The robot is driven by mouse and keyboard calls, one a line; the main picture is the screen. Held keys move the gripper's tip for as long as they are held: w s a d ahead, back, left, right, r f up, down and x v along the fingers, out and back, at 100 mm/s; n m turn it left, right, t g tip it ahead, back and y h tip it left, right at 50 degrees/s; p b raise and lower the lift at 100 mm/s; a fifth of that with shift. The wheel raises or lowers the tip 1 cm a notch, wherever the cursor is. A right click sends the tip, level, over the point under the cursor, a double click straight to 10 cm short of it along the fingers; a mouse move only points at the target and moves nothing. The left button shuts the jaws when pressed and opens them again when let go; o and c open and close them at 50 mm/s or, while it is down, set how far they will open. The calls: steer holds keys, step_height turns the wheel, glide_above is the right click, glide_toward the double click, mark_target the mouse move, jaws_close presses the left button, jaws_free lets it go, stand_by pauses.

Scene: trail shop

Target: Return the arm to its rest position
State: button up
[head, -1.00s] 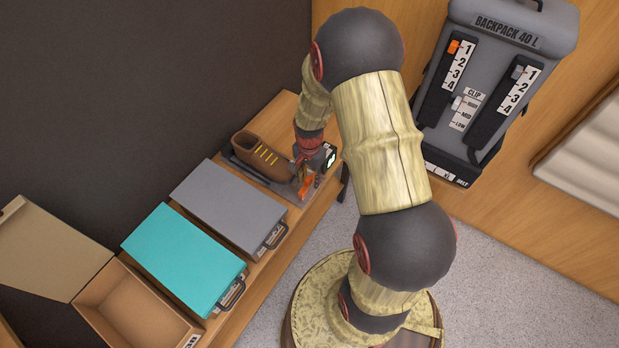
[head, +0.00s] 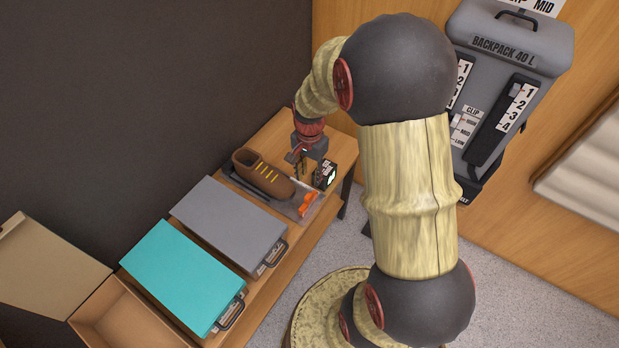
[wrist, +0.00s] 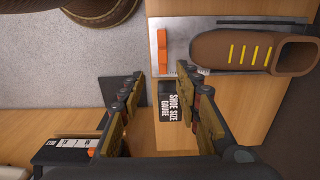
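My gripper (head: 305,160) is above the bench, near the brown shoe (head: 264,173) and the shoe size gauge. In the wrist view my gripper (wrist: 163,118) has its two fingers spread apart with nothing between them. The shoe lies on a grey metal plate (wrist: 172,42) that carries an orange slider (wrist: 164,50); the slider also shows in the head view (head: 308,203). A black block labelled "SHOE SIZE GAUGE" (wrist: 174,103) adjoins the plate and shows beyond the fingers.
A grey box (head: 228,222), a teal box (head: 183,275) and an open cardboard box (head: 125,318) stand left of the shoe. A grey backpack panel (head: 510,60) with numbered sliders is on the wooden wall at right. Grey floor (head: 345,245) lies in front.

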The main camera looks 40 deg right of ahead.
stand_by(0.6)
steer(key=s+a+r+n+t, duration=0.2)
steer(key=s+a+r+n, duration=0.2)
steer(key=r, duration=0.4)
steer(key=s+a+r+n+t, duration=0.1)
steer(key=s+a+r+n, duration=0.4)
steer(key=a+r, duration=0.2)
steer(key=s+a+r+n+t, duration=0.2)
steer(key=s+a+r+n, duration=0.3)
steer(key=r, duration=0.5)
steer(key=shift+s+a+r+t, duration=0.15)
steer(key=shift+s+r+t, duration=0.1)
steer(key=shift+t, duration=0.05)
